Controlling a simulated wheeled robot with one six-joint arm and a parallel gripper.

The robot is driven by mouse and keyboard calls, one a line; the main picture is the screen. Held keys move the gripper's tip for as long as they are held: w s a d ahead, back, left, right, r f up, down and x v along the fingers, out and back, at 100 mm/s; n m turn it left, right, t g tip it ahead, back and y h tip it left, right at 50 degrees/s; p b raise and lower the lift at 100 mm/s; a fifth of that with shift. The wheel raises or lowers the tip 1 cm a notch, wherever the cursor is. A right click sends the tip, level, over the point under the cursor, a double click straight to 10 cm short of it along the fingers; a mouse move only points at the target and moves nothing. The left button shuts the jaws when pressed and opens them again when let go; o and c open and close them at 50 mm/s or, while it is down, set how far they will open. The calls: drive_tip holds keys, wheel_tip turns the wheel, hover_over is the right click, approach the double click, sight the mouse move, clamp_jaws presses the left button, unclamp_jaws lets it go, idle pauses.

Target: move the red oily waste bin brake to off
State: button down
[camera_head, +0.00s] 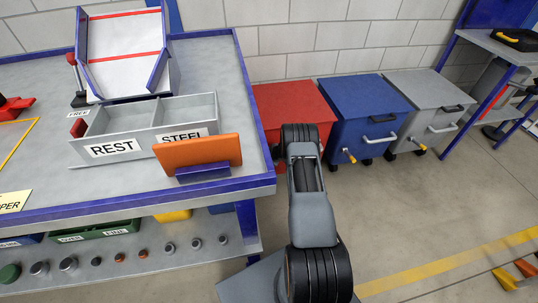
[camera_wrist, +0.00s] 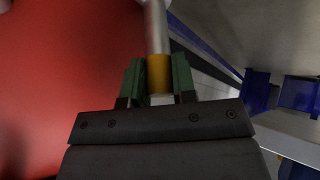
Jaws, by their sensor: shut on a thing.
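The red bin (camera_head: 285,105) stands on the floor at the left end of a row of bins, just right of the workbench, partly hidden by my arm in the head view. Its red wall fills the left of the wrist view (camera_wrist: 70,70). In the wrist view my gripper (camera_wrist: 159,80) has its green fingers shut on the brake lever, a grey rod with a yellow end (camera_wrist: 160,72). The gripper is hidden behind my arm in the head view. I cannot tell the lever's setting, and no marking on it is readable.
A blue bin (camera_head: 367,112) and a grey bin (camera_head: 428,107) stand to the right, each with a yellow-tipped lever low in front. The workbench (camera_head: 262,181) with blue edges is close on the left. Open floor with a yellow line (camera_head: 450,262) lies at the right front.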

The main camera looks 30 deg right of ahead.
drive_tip(key=shift+w+r+g+p, duration=0.25)
drive_tip(key=shift+w+g+p, duration=0.15)
drive_tip(key=shift+p, duration=0.15)
drive_tip(key=c, duration=0.9)
unclamp_jaws()
drive_tip(key=shift+f, duration=0.1)
drive_tip(key=shift+s+d, duration=0.1)
drive_tip(key=p+v, duration=0.4)
drive_tip(key=v, duration=0.9)
drive_tip(key=shift+s+d+r, duration=0.15)
drive_tip(key=shift+s+r, duration=0.05)
drive_tip(key=shift+r, duration=0.05)
